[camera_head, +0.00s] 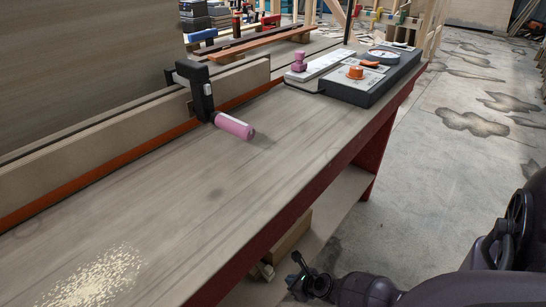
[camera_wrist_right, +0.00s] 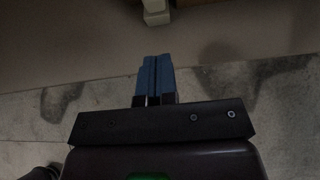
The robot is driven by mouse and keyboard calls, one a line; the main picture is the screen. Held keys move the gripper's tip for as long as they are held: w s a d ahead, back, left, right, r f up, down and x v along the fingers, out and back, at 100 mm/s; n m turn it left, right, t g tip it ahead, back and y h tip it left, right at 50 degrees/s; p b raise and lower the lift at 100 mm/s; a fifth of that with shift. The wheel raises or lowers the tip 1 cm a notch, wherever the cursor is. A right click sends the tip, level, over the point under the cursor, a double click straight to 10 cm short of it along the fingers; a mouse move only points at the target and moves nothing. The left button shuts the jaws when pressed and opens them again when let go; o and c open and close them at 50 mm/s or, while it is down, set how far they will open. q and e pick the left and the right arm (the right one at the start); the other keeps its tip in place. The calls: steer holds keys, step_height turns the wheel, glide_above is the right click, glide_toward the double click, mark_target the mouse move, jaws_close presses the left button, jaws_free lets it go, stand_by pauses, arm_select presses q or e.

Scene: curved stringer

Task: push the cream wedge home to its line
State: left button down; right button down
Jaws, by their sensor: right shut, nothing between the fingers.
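My right gripper (camera_head: 300,270) is low beside the bench's front edge, over the floor side. In the right wrist view its two blue fingers (camera_wrist_right: 156,62) are together with nothing between them. A small pale cream piece (camera_wrist_right: 156,12) shows beyond the fingertips at the top of that view, apart from them. In the head view a pale piece (camera_head: 265,270) sits under the bench, just left of the gripper; I cannot tell whether it is the cream wedge. No line for the wedge can be made out. My left gripper is not in view.
The bench top (camera_head: 200,195) carries a clamp (camera_head: 201,92) with a pink handle (camera_head: 234,125) on a long board (camera_head: 100,130). A grey control box (camera_head: 372,80) stands at the far end. Sawdust (camera_head: 95,280) lies near. The concrete floor (camera_head: 440,180) at right is clear.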

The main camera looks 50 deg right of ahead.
mark_target(270, 267)
steer(key=f, duration=0.1)
steer(key=w+f+b, duration=0.1)
steer(key=shift+w+a+f, duration=0.1)
steer(key=shift+w+f, duration=0.15)
steer(key=shift+f, duration=0.1)
steer(key=w, duration=0.3)
steer(key=shift+r, duration=0.4)
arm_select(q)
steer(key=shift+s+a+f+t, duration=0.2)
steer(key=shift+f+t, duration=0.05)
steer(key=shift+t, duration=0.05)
arm_select(e)
steer(key=shift+w+a, duration=0.15)
steer(key=shift+w, duration=0.65)
steer(key=shift+w, duration=0.1)
steer(key=shift+w, duration=1.35)
